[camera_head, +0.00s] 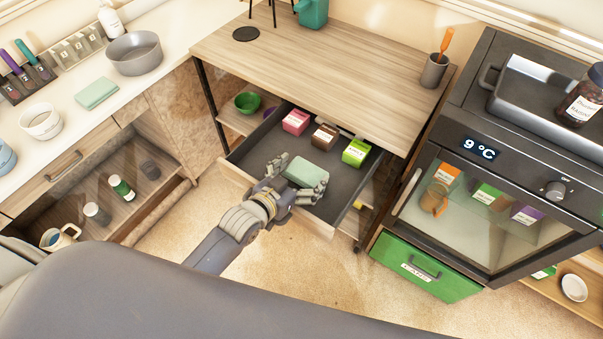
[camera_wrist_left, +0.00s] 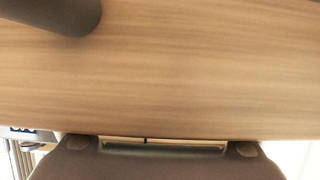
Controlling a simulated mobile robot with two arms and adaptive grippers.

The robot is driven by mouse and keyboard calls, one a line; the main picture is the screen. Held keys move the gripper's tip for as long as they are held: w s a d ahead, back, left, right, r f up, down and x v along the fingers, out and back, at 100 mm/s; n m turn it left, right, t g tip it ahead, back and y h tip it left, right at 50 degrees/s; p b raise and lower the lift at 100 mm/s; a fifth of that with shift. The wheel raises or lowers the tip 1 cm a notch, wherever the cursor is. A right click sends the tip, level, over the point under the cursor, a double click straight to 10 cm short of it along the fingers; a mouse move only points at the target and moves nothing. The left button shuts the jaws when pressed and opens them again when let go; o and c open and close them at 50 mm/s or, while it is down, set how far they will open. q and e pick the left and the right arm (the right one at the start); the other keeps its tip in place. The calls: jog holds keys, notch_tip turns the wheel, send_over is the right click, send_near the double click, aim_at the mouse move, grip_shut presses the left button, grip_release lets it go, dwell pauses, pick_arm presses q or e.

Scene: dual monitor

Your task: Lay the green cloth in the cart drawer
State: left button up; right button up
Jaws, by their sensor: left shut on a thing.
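The cart drawer (camera_head: 257,156) is pulled out under the wooden cart top. It holds a red box (camera_head: 296,121), a brown box (camera_head: 325,136) and a green box (camera_head: 356,152) along its back. My left gripper (camera_head: 303,178) is shut on a folded pale green cloth (camera_head: 306,172) over the front part of the drawer. I cannot tell whether the cloth touches the drawer floor. The left wrist view shows a thin greenish strip (camera_wrist_left: 165,150) at the gripper's edge, probably the cloth. My right gripper is not in view.
Another folded green cloth (camera_head: 97,93) lies on the left counter. A grey cup (camera_head: 433,72) stands on the cart top (camera_head: 320,70).

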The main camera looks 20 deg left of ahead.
pick_arm(q)
jog(key=o, duration=0.7)
jog(key=shift+s+f, duration=0.25)
jog(key=shift+f, duration=0.2)
jog(key=shift+s+f, duration=0.2)
jog(key=shift+f, duration=0.25)
jog(key=shift+r, duration=0.6)
jog(key=shift+s+a+g, duration=0.2)
jog(key=shift+s+g, duration=0.1)
jog(key=r+v, duration=0.1)
jog(key=v, duration=1)
jog(key=shift+w+f, duration=0.1)
jog(key=shift+f, duration=0.05)
